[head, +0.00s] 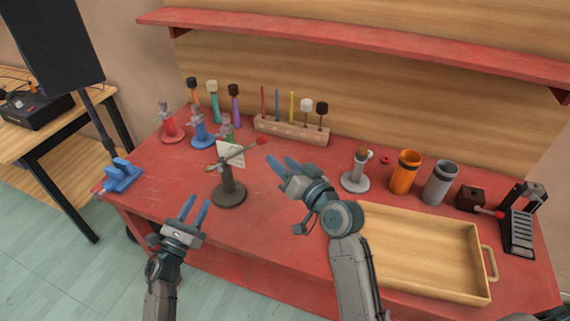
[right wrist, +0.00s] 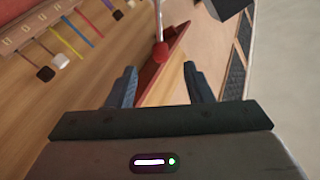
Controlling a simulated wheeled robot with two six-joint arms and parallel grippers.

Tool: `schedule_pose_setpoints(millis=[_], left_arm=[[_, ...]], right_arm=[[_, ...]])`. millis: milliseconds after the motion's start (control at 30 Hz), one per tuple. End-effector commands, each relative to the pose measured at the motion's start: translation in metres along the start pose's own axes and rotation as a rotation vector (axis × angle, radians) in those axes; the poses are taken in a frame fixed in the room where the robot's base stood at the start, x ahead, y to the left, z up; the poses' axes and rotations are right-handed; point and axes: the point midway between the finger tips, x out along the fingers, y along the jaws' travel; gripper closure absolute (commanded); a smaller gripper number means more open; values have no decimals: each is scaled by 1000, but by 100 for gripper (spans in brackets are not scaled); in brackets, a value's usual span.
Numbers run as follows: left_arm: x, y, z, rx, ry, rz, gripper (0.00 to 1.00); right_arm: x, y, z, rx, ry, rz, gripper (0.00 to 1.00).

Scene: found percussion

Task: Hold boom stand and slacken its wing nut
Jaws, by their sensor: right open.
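The boom stand (head: 229,192) stands upright on the red bench, with a dark round base and a thin slanted boom. A red ball (head: 262,140) tips the boom's right end. In the right wrist view the red ball (right wrist: 160,52) lies beyond and between my fingertips. My right gripper (head: 279,170) is open and empty, to the right of the post and just below the ball. My left gripper (head: 194,210) is open and empty, in front of and left of the base, apart from it. The wing nut is too small to make out clearly.
Red (head: 170,130), blue (head: 201,133) and green clamp-like stands stand behind left, near a white card (head: 231,153). A wooden rack (head: 292,131) of mallets is at the back. A wooden tray (head: 420,286), a grey stand (head: 355,182) and orange (head: 404,175) and grey cups are right.

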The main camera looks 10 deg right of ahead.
Motion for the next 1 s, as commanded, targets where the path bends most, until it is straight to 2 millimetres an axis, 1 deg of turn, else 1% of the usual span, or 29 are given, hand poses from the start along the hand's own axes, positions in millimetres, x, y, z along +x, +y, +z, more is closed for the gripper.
schedule_pose_setpoints(millis=[167, 400, 600, 700, 800, 1000], left_arm=[[0, 0, 0, 0, 0, 0, 64], [0, 0, 0, 0, 0, 0, 64], [0, 0, 0, 0, 0, 0, 64], [0, 0, 0, 0, 0, 0, 64], [0, 0, 0, 0, 0, 0, 64], [0, 0, 0, 0, 0, 0, 64]], right_arm=[[20, -2, 0, 5, 0, -4, 54], [64, -1, 0, 3, 0, -3, 54], [93, -1, 0, 2, 0, -2, 54], [101, -1, 0, 2, 1, -2, 54], [105, -1, 0, 2, 0, -2, 54], [106, -1, 0, 2, 0, -1, 54]])
